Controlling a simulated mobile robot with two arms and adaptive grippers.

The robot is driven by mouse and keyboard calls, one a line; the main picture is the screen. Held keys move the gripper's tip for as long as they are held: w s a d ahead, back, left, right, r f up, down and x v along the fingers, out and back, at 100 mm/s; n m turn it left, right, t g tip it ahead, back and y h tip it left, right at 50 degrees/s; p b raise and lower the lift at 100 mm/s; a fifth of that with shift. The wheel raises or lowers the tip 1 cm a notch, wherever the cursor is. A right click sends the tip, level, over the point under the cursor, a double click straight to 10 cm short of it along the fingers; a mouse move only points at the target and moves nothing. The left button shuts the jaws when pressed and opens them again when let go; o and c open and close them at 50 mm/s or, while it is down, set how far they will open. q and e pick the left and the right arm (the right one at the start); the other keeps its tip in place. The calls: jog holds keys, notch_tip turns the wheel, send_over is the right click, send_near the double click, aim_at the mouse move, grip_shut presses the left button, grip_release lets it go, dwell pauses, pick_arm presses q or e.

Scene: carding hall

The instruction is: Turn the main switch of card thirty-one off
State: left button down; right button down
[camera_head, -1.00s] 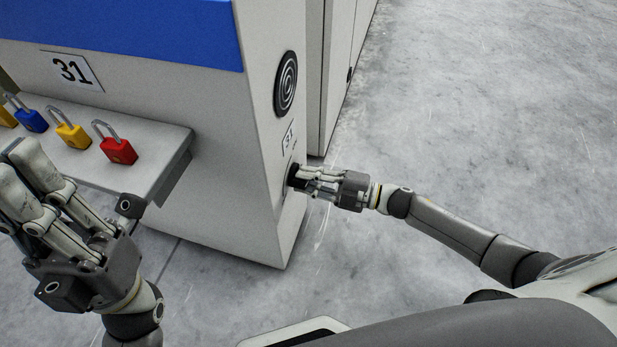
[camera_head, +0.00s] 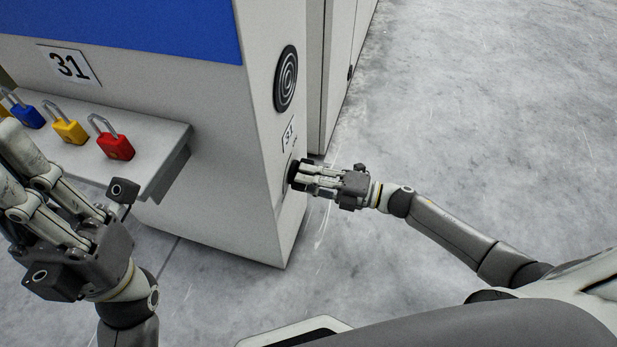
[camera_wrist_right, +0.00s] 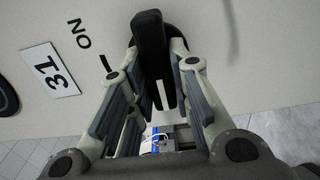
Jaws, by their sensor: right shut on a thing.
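The main switch is a black knob (camera_wrist_right: 152,50) with a white line, on the side face of card thirty-one (camera_head: 225,165). In the right wrist view the knob's grip bar stands between my right fingers. Its white line is not lined up with the black tick (camera_wrist_right: 109,67) by the word ON. My right gripper (camera_head: 303,176) is shut on the knob, and its fingers partly hide it in the head view. My left gripper (camera_head: 20,185) is at the left of the head view, fingers up; the picture does not show whether it is open.
A shelf (camera_head: 165,150) on the machine's front holds red (camera_head: 116,146), yellow (camera_head: 70,131) and blue (camera_head: 30,117) padlocks, close to my left gripper. A round black grille (camera_head: 286,78) is above the knob. The floor (camera_head: 470,120) at right is clear.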

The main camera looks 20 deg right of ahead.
jog(key=shift+f, duration=0.1)
jog(key=c, duration=1.3)
grip_release()
jog(key=v, duration=1.2)
